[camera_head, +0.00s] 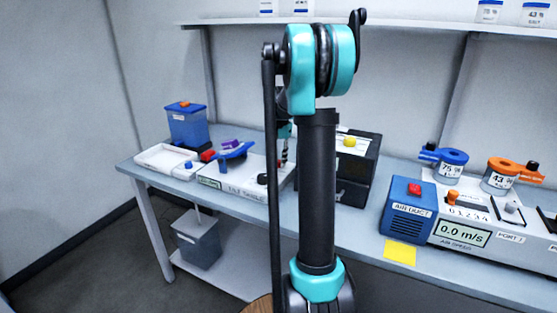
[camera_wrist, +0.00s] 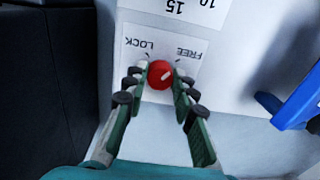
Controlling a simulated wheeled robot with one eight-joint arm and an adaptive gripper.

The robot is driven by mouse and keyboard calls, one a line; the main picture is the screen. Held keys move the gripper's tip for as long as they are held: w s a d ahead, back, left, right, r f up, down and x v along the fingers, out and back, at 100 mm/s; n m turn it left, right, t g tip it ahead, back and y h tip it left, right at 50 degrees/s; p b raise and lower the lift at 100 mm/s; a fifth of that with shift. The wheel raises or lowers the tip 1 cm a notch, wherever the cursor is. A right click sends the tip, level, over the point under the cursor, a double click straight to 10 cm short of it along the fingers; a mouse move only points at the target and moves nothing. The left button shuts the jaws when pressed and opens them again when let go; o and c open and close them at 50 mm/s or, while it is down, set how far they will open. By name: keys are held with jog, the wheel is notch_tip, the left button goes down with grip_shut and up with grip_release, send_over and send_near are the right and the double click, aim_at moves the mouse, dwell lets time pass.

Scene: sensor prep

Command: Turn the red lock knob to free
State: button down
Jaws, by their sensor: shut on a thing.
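The red lock knob (camera_wrist: 160,74) is in the upper middle of the wrist view. It sits on a white label plate (camera_wrist: 133,55) with upside-down words, LOCK on the left and FREE on the right. A short pale mark on the knob is tilted, its upper end leaning toward the FREE side. My gripper (camera_wrist: 161,70) is shut on the knob, one fingertip at each side. In the head view my gripper (camera_head: 284,158) is partly behind my arm, over the right end of a white device (camera_head: 234,190); the knob cannot be made out there.
A dark box (camera_head: 362,168) stands close to the right of my gripper. A blue unit (camera_head: 398,222) and an air speed device (camera_head: 468,255) stand at right.

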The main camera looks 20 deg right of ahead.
aim_at(279, 162)
jog(key=shift+m, duration=1.1)
jog(key=c, duration=1.2)
grip_release()
jog(key=r, duration=1.2)
jog(key=shift+s+d, duration=0.15)
jog(key=shift+s, duration=0.05)
jog(key=shift+s, duration=0.1)
